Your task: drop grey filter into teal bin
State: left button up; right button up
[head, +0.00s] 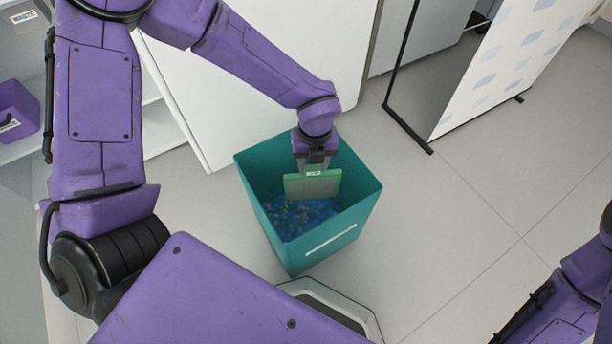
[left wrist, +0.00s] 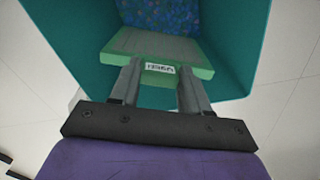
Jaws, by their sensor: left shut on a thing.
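The teal bin (head: 318,243) stands on the floor in the middle of the head view, open at the top, with small blue and mixed-colour bits at its bottom. The filter (head: 313,187) is a flat grey panel with a green frame and a small white label. My left gripper (head: 315,170) is shut on the filter's green edge and holds it over the bin's opening, above the bits. The left wrist view shows the filter (left wrist: 158,52) between the two fingers (left wrist: 155,80), with the teal bin (left wrist: 232,60) around it. My right gripper is out of view.
A white cabinet (head: 250,70) stands behind the bin. A white patterned panel (head: 510,60) with black feet stands at the upper right. A purple bin (head: 15,112) sits on a shelf at the far left. The tiled floor (head: 460,220) right of the bin is clear.

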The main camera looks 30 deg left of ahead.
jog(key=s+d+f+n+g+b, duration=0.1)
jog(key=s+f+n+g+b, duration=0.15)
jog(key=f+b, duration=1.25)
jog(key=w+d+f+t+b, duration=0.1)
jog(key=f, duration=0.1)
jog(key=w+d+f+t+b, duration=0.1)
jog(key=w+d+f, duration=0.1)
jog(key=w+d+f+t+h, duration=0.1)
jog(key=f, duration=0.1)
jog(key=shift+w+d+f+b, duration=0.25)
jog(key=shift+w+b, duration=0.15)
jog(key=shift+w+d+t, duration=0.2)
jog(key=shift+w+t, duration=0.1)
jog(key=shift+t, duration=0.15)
pick_arm(q)
jog(key=a+f+n, duration=0.1)
jog(key=f+n, duration=0.1)
jog(key=f, duration=1)
jog(key=w+a+f+n, duration=0.1)
jog(key=a+f+n, duration=0.1)
jog(key=f, duration=1)
jog(key=shift+w+n, duration=0.2)
jog(key=shift+n, duration=0.3)
jog(key=shift+a, duration=0.1)
